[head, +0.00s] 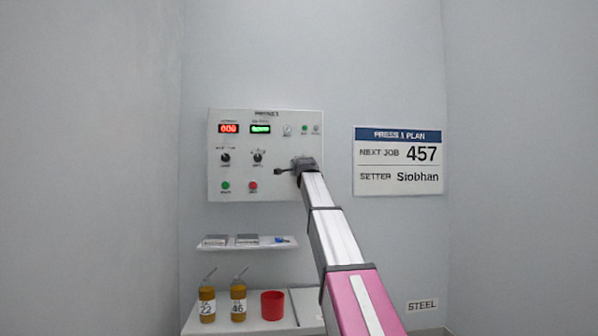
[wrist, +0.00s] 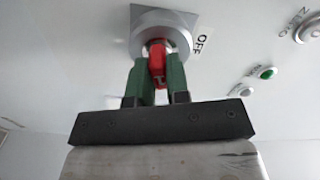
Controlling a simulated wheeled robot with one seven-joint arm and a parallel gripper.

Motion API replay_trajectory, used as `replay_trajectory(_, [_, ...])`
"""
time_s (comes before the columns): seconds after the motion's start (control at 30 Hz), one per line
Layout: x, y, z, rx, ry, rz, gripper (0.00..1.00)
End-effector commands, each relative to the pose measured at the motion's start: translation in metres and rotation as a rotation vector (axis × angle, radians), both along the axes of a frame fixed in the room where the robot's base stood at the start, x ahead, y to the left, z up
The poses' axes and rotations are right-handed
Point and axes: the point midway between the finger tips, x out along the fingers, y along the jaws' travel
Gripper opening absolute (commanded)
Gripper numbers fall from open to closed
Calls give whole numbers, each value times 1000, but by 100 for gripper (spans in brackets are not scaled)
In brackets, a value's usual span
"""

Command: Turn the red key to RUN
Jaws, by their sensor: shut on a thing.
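The red key (wrist: 157,62) sits in a round silver lock on a grey square plate (wrist: 146,18) in the wrist view. My gripper (wrist: 158,80) has its two green fingers closed on either side of the red key. An "OFF" label (wrist: 201,44) lies just right of the lock, turned sideways. No RUN label can be read. In the head view my gripper (head: 299,168) is against the lower right of the white control panel (head: 240,143) and hides the key there.
The panel carries a red display (head: 228,129), a green display (head: 260,129), black knobs and several buttons. A green button (wrist: 267,73) is right of the lock. Below are a shelf (head: 250,245), bottles and a red cup (head: 272,305). A sign (head: 402,161) hangs at right.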

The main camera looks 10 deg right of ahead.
Motion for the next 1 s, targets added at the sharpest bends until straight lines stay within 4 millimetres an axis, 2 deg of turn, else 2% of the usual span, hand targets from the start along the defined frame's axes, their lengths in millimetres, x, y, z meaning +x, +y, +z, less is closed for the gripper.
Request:
replay_trajectory(0.3, [0, 1, 1, 348, 1, 1, 0])
replay_trajectory(0.5, [0, 1, 1, 493, 2, 1, 0])
replay_trajectory(0.53, [0, 1, 1, 493, 2, 1, 23])
replay_trajectory(0.6, [0, 1, 1, 491, 2, 1, 45])
replay_trajectory(1.0, [-4, 0, 1, 487, 0, 0, 46])
